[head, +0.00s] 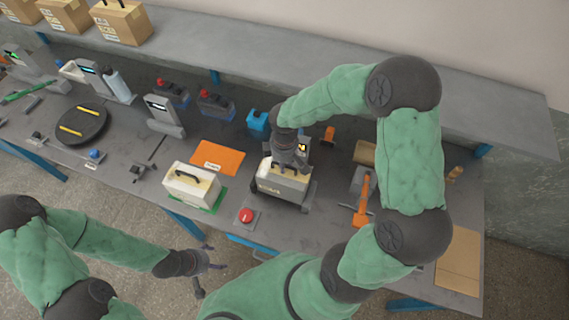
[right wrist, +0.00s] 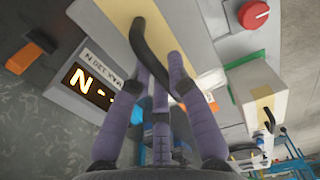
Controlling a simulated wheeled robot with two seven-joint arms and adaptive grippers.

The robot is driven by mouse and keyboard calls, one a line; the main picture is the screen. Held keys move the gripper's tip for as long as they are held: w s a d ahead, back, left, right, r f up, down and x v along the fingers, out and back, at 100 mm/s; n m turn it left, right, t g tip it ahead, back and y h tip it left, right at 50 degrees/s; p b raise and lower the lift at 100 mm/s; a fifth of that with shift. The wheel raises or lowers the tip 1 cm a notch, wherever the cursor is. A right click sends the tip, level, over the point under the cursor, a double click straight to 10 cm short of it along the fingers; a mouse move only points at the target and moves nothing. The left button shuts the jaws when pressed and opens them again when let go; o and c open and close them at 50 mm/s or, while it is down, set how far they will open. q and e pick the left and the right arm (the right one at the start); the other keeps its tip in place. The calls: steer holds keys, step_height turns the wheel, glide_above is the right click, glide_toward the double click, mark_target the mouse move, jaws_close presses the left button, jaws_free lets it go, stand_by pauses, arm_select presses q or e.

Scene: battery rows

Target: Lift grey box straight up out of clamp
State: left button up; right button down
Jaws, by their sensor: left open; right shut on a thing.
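The grey box (head: 279,189), with a pale top and a dark handle, stands upright at the station in the middle of the bench. My right gripper (head: 289,160) is over it from above, shut on its black handle (right wrist: 150,52). In the right wrist view the box's pale top (right wrist: 182,22) lies just beyond the fingers. The clamp around the box is mostly hidden by the box and my arm; I cannot tell whether the box still rests in it. My left gripper (head: 207,260) is open and empty, in front of the bench edge.
A lit display (right wrist: 88,88) is beside the box. A white box (head: 190,190) on a green mat, an orange sheet (head: 217,158) and a red button (head: 246,215) are to the left. An orange-handled tool (head: 362,197) is to the right. A shelf (head: 330,62) runs behind.

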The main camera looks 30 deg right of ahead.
steer(key=shift+w+r+p, duration=0.1)
steer(key=shift+r+p, duration=1.5)
steer(key=shift+r, duration=0.75)
